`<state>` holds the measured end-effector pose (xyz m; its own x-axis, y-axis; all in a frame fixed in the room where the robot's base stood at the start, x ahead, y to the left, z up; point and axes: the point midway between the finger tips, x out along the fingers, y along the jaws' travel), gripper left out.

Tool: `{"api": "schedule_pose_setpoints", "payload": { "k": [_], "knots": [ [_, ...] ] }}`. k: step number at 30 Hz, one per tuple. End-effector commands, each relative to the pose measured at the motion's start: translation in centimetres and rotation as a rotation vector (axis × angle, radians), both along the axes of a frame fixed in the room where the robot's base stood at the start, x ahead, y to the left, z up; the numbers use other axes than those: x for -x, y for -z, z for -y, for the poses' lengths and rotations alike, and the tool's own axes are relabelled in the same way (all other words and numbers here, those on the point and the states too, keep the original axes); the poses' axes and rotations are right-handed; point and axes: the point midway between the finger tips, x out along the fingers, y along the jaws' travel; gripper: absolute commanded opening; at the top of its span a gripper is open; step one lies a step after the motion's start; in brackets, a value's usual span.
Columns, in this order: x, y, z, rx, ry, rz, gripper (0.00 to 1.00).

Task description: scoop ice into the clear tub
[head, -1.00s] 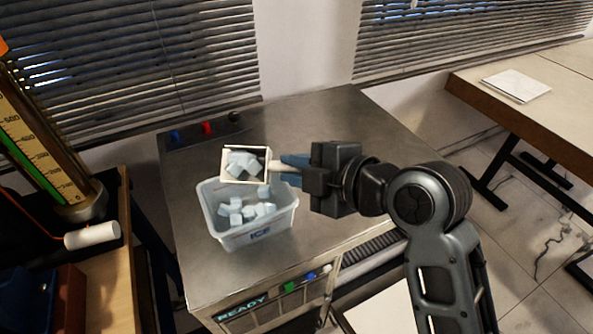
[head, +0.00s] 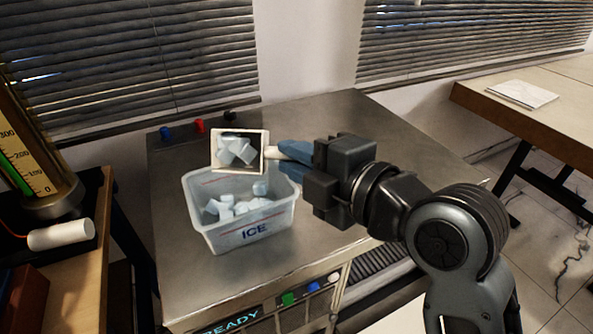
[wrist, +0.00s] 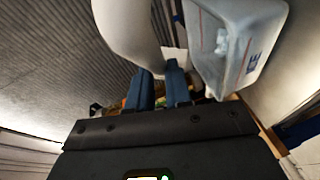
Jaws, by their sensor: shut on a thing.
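A clear tub (head: 214,235) marked ICE stands on the metal counter with several ice cubes (head: 232,207) in it. My gripper (head: 280,153) is shut on the handle of a white scoop (head: 264,142). The scoop is above the tub's back rim, tilted with its open side towards the tub and the head camera, and ice cubes (head: 238,150) show in it. In the wrist view the scoop (wrist: 125,30) is a large pale shape beyond the blue fingers (wrist: 160,88), and the tub (wrist: 245,65) is at its right.
The metal counter (head: 330,115) is clear behind and right of the tub. Small coloured knobs (head: 199,126) line its back left. A wooden table (head: 560,85) is at right.

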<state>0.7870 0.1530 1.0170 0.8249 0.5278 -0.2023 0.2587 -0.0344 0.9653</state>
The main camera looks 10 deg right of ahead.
Motion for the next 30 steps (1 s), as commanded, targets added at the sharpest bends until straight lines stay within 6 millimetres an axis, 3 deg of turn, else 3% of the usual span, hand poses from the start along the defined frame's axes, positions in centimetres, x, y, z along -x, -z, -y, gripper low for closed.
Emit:
{"api": "schedule_pose_setpoints", "payload": {
  "k": [30],
  "knots": [
    [0.5,2.3,-0.2,0.079,0.0,0.323,0.0]
  ]
}}
